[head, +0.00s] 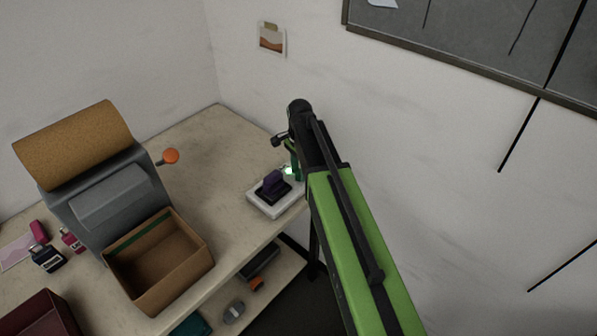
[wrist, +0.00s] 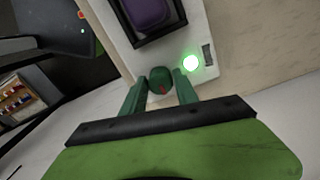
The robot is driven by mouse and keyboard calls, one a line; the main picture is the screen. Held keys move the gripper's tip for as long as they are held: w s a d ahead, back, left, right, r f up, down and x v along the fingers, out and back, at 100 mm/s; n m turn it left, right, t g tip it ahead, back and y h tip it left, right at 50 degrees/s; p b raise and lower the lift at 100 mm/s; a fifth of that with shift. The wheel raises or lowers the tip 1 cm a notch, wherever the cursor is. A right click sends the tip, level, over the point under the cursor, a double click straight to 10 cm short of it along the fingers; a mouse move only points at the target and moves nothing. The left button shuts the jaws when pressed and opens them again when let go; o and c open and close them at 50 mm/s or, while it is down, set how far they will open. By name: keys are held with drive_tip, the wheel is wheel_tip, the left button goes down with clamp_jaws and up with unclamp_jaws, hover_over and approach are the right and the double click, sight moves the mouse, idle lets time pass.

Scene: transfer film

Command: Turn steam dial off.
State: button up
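The device carries a dark tray with a purple block (head: 272,181). My gripper (wrist: 159,86) has its two green fingers apart, one on each side of the dial in the wrist view. A narrow gap seems to show beside the left finger; contact on the right is unclear. A round green light (wrist: 191,63) glows on the device beside the dial. In the head view my arm hides the dial.
The device stands near the table's (head: 225,140) right edge. A grey machine with a cork roll (head: 75,143) and an orange-knobbed lever (head: 170,156) stands left, behind an open cardboard box (head: 160,262). Small bottles (head: 47,258) lie farther left. A lower shelf (head: 270,285) holds several things.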

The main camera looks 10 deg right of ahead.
clamp_jaws()
drive_tip(key=shift+n, duration=0.3)
drive_tip(key=n, duration=0.3)
drive_tip(key=shift+s+n, duration=0.1)
drive_tip(key=shift+n, duration=0.3)
drive_tip(key=n, duration=0.4)
drive_tip(key=shift+n, duration=0.3)
drive_tip(key=n, duration=0.4)
drive_tip(key=shift+d, duration=0.1)
drive_tip(key=n, duration=0.4)
drive_tip(key=shift+n, duration=0.3)
drive_tip(key=shift+s+n, duration=0.1)
drive_tip(key=shift+n, duration=0.2)
